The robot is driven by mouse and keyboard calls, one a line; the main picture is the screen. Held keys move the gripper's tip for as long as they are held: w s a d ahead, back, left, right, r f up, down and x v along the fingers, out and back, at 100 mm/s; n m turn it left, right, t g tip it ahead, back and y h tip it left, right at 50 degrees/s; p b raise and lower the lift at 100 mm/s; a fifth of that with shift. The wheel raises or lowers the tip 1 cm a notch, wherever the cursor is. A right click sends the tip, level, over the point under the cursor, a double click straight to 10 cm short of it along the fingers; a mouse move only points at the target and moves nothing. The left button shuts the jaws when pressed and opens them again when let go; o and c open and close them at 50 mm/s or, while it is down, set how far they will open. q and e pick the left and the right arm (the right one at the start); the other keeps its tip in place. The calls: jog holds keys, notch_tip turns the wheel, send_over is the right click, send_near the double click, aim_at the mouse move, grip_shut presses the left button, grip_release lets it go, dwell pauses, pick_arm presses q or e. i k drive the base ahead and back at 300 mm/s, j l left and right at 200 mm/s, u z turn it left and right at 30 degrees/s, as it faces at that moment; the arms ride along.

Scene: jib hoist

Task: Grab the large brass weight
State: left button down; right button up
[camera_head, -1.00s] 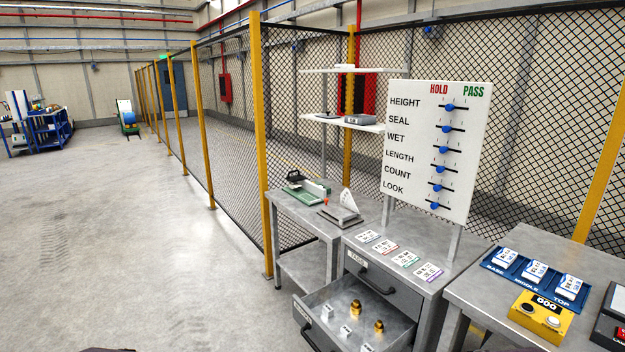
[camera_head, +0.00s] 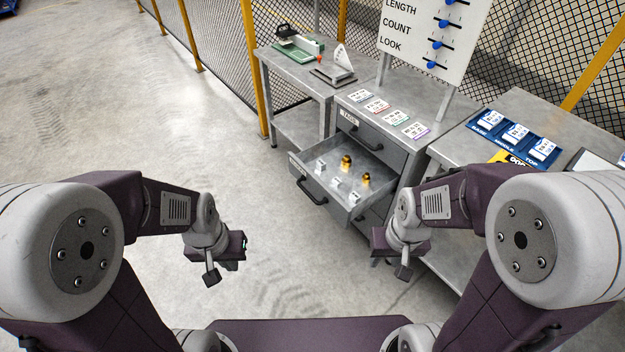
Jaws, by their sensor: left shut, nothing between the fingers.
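Two brass weights stand in the open drawer (camera_head: 311,188) of the grey cabinet. The large brass weight (camera_head: 346,163) looks like the one nearer the back left. A smaller brass weight (camera_head: 366,181) stands to its right and closer. My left gripper (camera_head: 240,247) is shut and empty, over the floor to the left of and below the drawer in the picture. My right gripper (camera_head: 377,243) is near the drawer's front right corner in the picture, apart from the weights. Its fingers are too small and dark to judge.
Several small white blocks (camera_head: 338,183) are in the drawer near the weights. Tag cards (camera_head: 377,105) lie on the cabinet top. A bench with a blue tray (camera_head: 515,133) stands to the right, and a bench with a green device (camera_head: 297,47) behind left. The floor at left is clear.

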aim_at(346, 161)
jog(key=i+j, duration=0.5)
jog(key=i, duration=0.15)
jog(key=i+j+z, duration=0.15)
jog(key=i+j, duration=0.35)
jog(key=i, duration=0.2)
